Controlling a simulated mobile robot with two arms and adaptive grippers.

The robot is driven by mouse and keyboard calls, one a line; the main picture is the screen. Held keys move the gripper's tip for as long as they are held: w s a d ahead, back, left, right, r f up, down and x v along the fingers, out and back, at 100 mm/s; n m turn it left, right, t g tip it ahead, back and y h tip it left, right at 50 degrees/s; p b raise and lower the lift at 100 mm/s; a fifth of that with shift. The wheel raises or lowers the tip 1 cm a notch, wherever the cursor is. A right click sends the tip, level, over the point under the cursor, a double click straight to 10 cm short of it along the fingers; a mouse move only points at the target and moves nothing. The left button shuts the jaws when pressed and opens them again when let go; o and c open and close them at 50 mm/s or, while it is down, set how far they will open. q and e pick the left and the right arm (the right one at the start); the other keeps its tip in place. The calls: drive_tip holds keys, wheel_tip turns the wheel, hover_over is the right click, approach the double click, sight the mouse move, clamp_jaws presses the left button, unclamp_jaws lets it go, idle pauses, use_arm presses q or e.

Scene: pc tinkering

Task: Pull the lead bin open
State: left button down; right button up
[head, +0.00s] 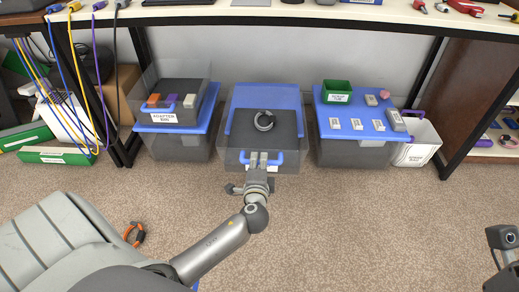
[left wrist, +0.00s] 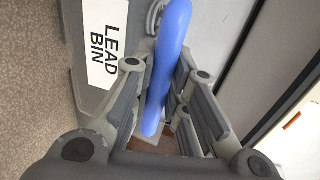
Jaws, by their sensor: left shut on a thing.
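The lead bin (head: 285,127) is a clear grey bin in the middle under the bench, with a dark coil of cable (head: 264,121) inside. Its blue handle (head: 278,157) is on the front. In the left wrist view, the "LEAD BIN" label (left wrist: 104,44) is beside the blue handle (left wrist: 165,75). My left gripper (head: 264,158) is shut on the handle, with fingers on either side of it. The bin sits forward, and bare blue lid (head: 265,95) shows behind it. Part of my right arm (head: 503,238) shows at the right edge; its fingers are not clear.
The adapter bin (head: 177,117) stands on a blue-lidded tote at left. Another blue-lidded tote (head: 353,152) at right holds a green box (head: 337,91) and small parts. A white bin (head: 417,148) stands beside it. Carpet in front is mostly clear, with an orange item (head: 134,234) near a grey chair (head: 45,240).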

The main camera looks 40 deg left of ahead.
use_arm(q)
drive_tip(key=v, duration=0.2)
drive_tip(key=shift+s+d+f, duration=0.2)
drive_tip(key=shift+s+d, duration=0.05)
drive_tip(key=shift+s, duration=0.1)
drive_tip(key=c, duration=1.4)
unclamp_jaws()
drive_tip(key=v, duration=1.2)
drive_tip(key=shift+f, duration=0.1)
